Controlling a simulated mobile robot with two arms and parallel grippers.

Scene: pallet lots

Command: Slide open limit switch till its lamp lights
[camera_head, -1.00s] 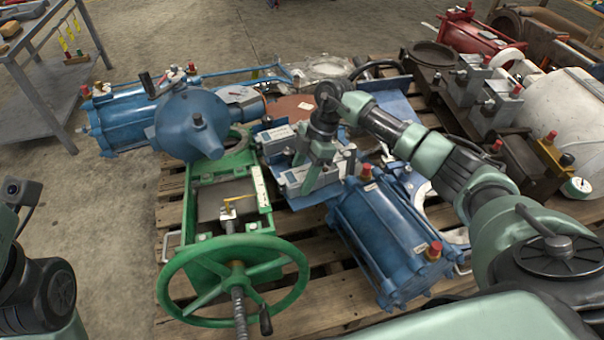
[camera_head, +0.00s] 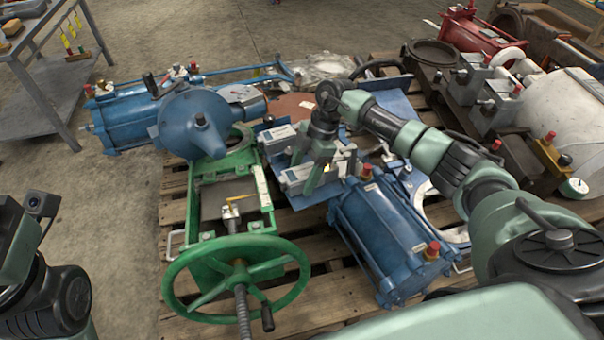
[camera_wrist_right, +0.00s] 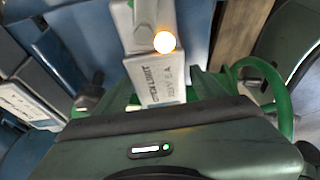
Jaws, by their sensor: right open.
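The limit switch (camera_wrist_right: 150,80) is a pale grey box with a printed label that appears to read "limit". Its round lamp (camera_wrist_right: 165,42) glows bright yellow-white in the right wrist view. My right gripper (camera_wrist_right: 155,98) is open, with its green fingers on either side of the labelled end; I cannot tell whether they touch it. In the head view my right gripper (camera_head: 318,180) points down among the grey boxes on the blue bracket and partly hides the switch. My left arm shows at the left edge, but its fingers are out of view.
A similar grey box (camera_head: 276,136) sits just behind. A green handwheel (camera_head: 183,312) and yoke stand in front left, blue cylinders (camera_head: 385,235) front right and back left. All rest on a wooden pallet (camera_head: 320,315). Bare floor lies left.

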